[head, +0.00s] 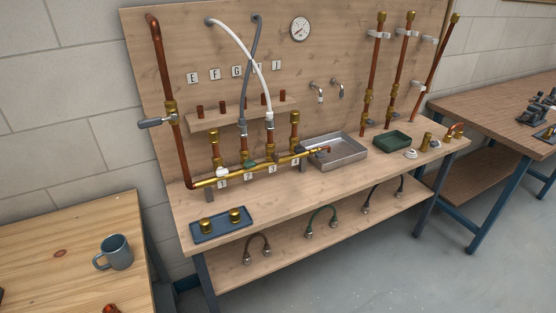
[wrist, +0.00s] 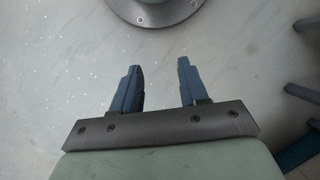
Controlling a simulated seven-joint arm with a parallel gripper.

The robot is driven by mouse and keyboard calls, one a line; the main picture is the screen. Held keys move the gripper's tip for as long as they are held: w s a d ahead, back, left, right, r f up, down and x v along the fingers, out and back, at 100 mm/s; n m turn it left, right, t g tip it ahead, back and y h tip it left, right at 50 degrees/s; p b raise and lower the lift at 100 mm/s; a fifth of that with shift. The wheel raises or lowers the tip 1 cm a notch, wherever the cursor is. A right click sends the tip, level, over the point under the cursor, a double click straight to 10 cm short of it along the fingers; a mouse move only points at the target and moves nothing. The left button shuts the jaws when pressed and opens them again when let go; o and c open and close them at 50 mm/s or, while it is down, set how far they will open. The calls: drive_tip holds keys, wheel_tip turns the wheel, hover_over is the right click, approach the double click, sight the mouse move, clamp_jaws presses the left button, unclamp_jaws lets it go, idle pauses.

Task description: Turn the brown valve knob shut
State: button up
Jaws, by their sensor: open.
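A brass manifold pipe (head: 205,183) runs along the bench in front of the board, with number cards below its branches. A white knob (head: 222,172) sits at branch 1, a green knob (head: 249,164) at branch 2 and a dark knob (head: 301,152) near branch 4. I cannot clearly pick out a brown knob; around branch 3 any brown blends with the copper and brass. My gripper (wrist: 158,66) shows only in the wrist view, open and empty above the pale floor, away from the manifold. The wrist view shows no valve.
A blue tray (head: 222,236) with two brass fittings lies at the bench's front left. A metal tray (head: 361,153) and a green tray (head: 407,146) stand to the right. White and grey hoses arch over the manifold. A mug (head: 118,252) stands on the left table.

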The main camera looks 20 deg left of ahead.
drive_tip(key=w+a+r+n+t+y, duration=0.15)
drive_tip(key=w+a+r+y, duration=0.25)
drive_tip(key=w+a+r, duration=0.5)
drive_tip(key=w+a+r+t+y, duration=0.3)
drive_tip(key=w+a+r, duration=0.3)
drive_tip(key=a+r, duration=0.5)
drive_tip(key=w+a+r+n+t+y, duration=0.15)
drive_tip(key=w+a+r+y, duration=0.25)
drive_tip(key=w+a+r, duration=0.55)
drive_tip(key=w+a+r+t+y, duration=0.2)
drive_tip(key=r+t, duration=0.1)
drive_tip(key=r, duration=0.4)
drive_tip(key=w+a+r+t+y, duration=0.2)
drive_tip(key=r, duration=0.4)
drive_tip(key=n+t+h, duration=0.1)
drive_tip(key=n+t, duration=0.2)
drive_tip(key=t, duration=0.3)
approach(277, 158)
drive_tip(key=v, duration=0.4)
drive_tip(key=shift+s+n, duration=0.15)
drive_tip(key=shift+n, duration=0.45)
drive_tip(key=x, duration=1.3)
drive_tip(key=shift+w+a, duration=0.1)
drive_tip(key=shift+w, duration=0.25)
